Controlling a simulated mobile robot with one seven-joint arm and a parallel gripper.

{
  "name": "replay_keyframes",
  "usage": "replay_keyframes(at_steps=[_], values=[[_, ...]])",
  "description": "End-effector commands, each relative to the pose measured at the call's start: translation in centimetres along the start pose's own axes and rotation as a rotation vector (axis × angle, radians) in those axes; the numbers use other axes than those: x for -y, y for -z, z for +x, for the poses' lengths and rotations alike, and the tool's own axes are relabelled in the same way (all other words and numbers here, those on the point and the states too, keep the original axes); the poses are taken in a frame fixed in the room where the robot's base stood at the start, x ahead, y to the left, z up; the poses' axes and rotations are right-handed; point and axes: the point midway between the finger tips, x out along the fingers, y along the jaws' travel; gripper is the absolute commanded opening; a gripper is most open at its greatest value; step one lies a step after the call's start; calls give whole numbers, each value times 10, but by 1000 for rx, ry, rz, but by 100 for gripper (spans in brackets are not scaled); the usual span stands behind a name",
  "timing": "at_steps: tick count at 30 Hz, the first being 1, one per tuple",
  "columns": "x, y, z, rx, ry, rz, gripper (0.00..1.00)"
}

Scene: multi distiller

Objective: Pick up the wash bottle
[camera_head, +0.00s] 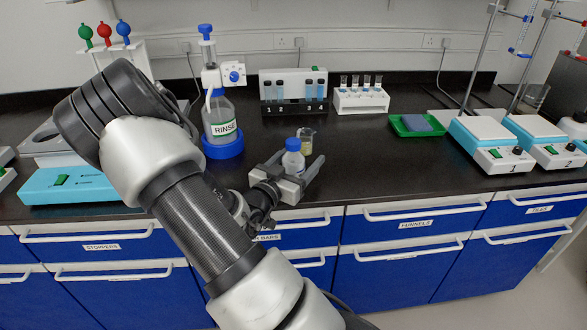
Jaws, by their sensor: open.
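A small white bottle with a blue cap (293,158) stands upright on the black bench near its front edge. No spout can be made out on it, so I cannot tell for certain that it is the wash bottle. My gripper (294,167) is open, with one finger on each side of this bottle. The gripper hides the bottle's lower part, and I cannot tell whether the fingers touch it. A larger clear bottle labelled RINSE (220,112), with a blue and white pump top, stands in a blue base to the left, partly behind my arm.
Vial racks (360,100) stand farther back. A green tray (401,130) and teal-sided hotplates (480,131) are to the right.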

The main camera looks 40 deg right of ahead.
Motion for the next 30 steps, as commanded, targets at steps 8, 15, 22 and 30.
replay_keyframes(at_steps=[8, 15, 22, 30], values=[[0, 0, 0, 0, 0, 0, 53], [0, 1, 0, -1, 0, 0, 33], [0, 6, 0, -2, 0, 1, 33], [0, 57, 0, -2, 0, 5, 33]])
